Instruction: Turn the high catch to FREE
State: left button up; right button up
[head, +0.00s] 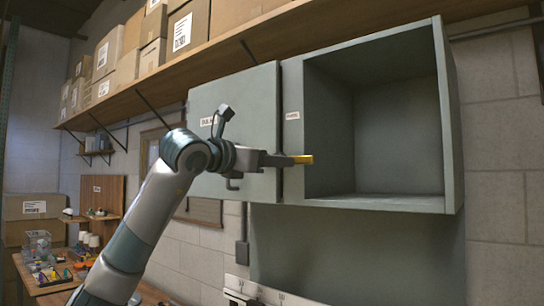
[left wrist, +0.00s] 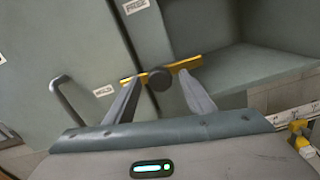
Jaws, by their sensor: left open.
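The high catch is a yellow bar (head: 303,159) at the frame edge between the door and the open compartment. In the left wrist view the catch (left wrist: 188,64) has a dark round hub and lies crosswise, its left end reaching over the door seam. A FREE label (left wrist: 136,6) is above it, and another label (left wrist: 103,91) sits on the door near its left end. My left gripper (head: 288,160) is at the catch. In the left wrist view its open fingers (left wrist: 161,79) are on either side of the hub, overlapping the bar; contact is unclear. My right gripper is out of view.
The grey door (head: 235,100) has a bent handle (left wrist: 70,102), just left of the fingers. The open compartment (head: 395,200) is empty. A shelf of cartons (head: 180,35) runs above. A bench with small parts (head: 50,270) is at lower left.

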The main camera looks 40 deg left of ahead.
pick_arm(q)
grip_shut()
jog(key=shift+m, duration=0.3)
jog(key=shift+f+m+p, duration=0.1)
jog(key=shift+m+p, duration=0.9)
jog(key=shift+m, duration=7.7)
grip_release()
